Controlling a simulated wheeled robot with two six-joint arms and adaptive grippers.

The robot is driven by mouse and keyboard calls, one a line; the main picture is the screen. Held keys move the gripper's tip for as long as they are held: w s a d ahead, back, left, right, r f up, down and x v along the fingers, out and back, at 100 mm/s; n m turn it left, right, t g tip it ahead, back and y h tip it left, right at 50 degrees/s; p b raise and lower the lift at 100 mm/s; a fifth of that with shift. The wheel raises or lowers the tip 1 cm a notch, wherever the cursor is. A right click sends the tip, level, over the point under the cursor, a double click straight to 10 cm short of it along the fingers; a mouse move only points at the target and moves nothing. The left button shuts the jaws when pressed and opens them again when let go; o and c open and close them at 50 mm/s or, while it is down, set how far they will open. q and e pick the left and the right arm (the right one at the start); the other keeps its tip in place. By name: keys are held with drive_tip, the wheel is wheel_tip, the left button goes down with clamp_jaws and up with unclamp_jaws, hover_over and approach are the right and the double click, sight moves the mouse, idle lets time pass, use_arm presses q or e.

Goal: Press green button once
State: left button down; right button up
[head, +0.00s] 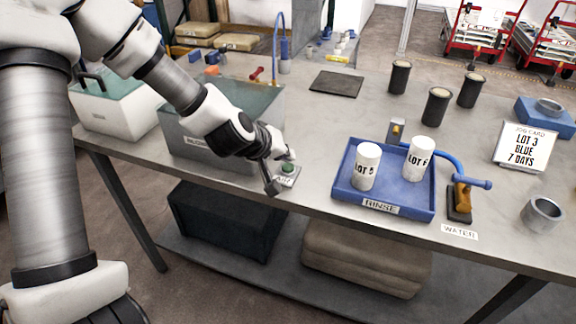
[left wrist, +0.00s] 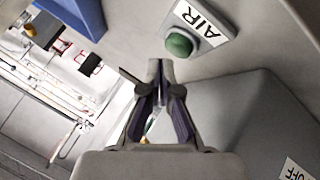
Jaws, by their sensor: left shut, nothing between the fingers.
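The green button (head: 288,168) sits on a small light plate (head: 284,179) near the front edge of the grey table. In the left wrist view the round green button (left wrist: 180,44) stands on a plate with an "AIR" label (left wrist: 200,18). My left gripper (head: 272,187) is shut and empty, just beside the button on its left in the head view. In the left wrist view the shut fingertips (left wrist: 158,66) lie just below and left of the button, with a small gap in the picture. I cannot tell whether they touch it. My right gripper is not in view.
A grey box with a greenish lid (head: 235,110) stands behind and left of the button. A blue rinse tray (head: 400,201) with two white cylinders labelled LOT is to the right. Bare table lies between button and tray.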

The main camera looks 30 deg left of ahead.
sight(286, 167)
use_arm(q)
drive_tip(key=shift+f, duration=0.4)
drive_tip(key=shift+f+b, duration=0.5)
drive_tip(key=shift+b, duration=0.1)
idle(0.3)
idle(0.4)
drive_tip(key=shift+r+p, duration=0.95)
drive_tip(key=shift+p, duration=0.05)
wheel_tip(286, 167, up, 5)
drive_tip(key=p, duration=0.5)
drive_tip(key=shift+r, duration=0.1)
